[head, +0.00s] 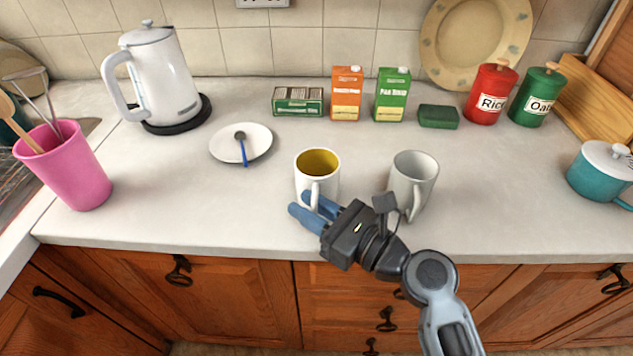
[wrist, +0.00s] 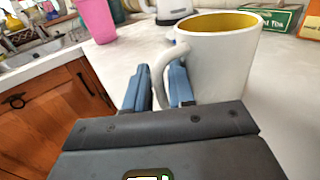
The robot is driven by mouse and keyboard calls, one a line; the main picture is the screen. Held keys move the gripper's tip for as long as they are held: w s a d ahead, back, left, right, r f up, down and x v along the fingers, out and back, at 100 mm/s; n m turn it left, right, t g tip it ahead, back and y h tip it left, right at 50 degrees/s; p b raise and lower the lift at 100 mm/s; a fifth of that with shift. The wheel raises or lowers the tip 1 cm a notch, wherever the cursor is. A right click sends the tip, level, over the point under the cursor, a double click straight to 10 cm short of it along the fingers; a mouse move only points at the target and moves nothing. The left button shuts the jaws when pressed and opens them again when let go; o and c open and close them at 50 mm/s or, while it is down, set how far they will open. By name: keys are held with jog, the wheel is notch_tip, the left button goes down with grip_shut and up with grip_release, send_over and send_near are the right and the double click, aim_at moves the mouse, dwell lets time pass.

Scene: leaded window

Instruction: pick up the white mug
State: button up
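A white mug with a yellow inside (head: 331,187) is upright near the front of the counter, its handle toward my gripper. In the wrist view the same mug (wrist: 222,65) fills the upper right. My gripper (head: 305,208) comes from the front right, its two blue fingers close together on either side of the handle. In the wrist view the handle fills the narrow gap between the fingers (wrist: 159,92). The mug's base is partly hidden, so I cannot tell whether it touches the counter. A second, plain whitish mug (head: 413,172) stands just right, beside my wrist.
A white plate (head: 258,149) with a blue spoon (head: 243,150) lies behind left. A kettle (head: 160,75), pink cup (head: 66,170), boxes (head: 346,95), canisters (head: 491,93) and teal pot (head: 597,175) stand around. Counter (head: 500,190) is clear on the right.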

jog(key=shift+w+a, duration=0.3)
jog(key=shift+a, duration=0.1)
grip_shut()
